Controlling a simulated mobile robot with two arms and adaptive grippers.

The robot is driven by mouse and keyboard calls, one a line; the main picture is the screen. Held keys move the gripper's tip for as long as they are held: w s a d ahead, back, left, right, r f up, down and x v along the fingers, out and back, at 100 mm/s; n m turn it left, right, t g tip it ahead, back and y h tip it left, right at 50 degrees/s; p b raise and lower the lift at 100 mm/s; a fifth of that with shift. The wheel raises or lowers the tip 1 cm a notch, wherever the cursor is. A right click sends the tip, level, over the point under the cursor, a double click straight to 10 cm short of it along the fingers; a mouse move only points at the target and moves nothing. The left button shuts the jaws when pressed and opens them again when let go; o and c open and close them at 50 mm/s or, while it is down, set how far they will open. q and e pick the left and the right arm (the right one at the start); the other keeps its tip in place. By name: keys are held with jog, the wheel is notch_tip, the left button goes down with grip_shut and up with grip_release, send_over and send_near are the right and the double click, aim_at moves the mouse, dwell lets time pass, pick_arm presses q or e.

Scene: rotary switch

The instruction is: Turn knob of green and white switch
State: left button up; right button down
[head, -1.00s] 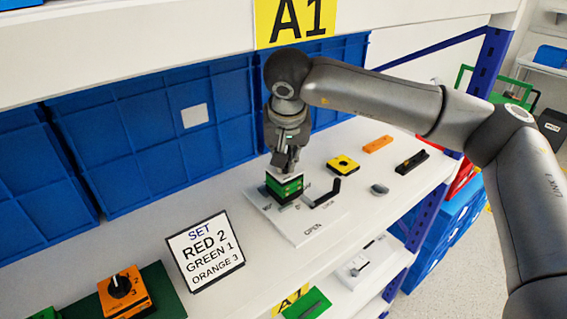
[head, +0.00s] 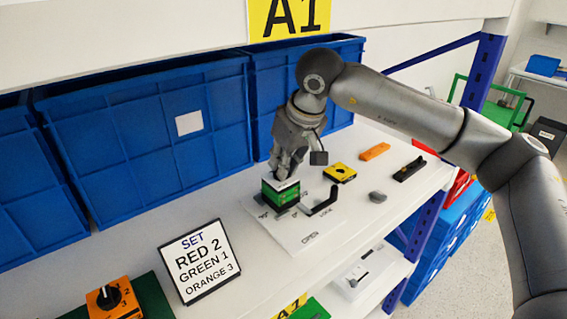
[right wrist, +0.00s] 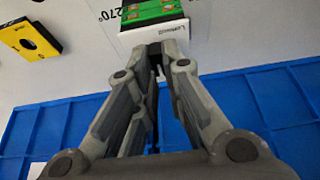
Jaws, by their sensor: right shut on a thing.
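The green and white switch (head: 281,195) stands on a white plate (head: 305,236) on the shelf, its green side facing forward and its white part on top. It also shows at the top of the right wrist view (right wrist: 152,13). My right gripper (head: 284,174) is at the top of the switch, with its fingers close together on the knob. The fingers hide the knob itself. In the right wrist view the fingertips (right wrist: 162,50) meet at the switch's white face (right wrist: 150,37). My left gripper is out of view.
A black handle (head: 322,202) stands beside the switch. A yellow switch (head: 340,173), an orange block (head: 375,152) and a black part (head: 409,169) lie to the right. A sign (head: 200,262) and an orange switch (head: 116,299) are at front left. Blue bins (head: 150,150) stand behind.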

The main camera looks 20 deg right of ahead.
dwell(0.4)
jog(key=c, duration=1.5)
grip_release()
jog(key=shift+r, duration=0.25)
jog(key=v, duration=0.2)
jog(key=shift+s+d+r, duration=0.1)
jog(key=shift+r, duration=0.15)
jog(key=s+d, duration=0.1)
jog(key=s, duration=0.2)
jog(key=s+d, duration=0.2)
jog(key=s, duration=0.2)
jog(key=s+d, duration=0.1)
jog(key=s, duration=0.3)
jog(key=shift+s+d, duration=0.15)
jog(key=shift+s, duration=0.05)
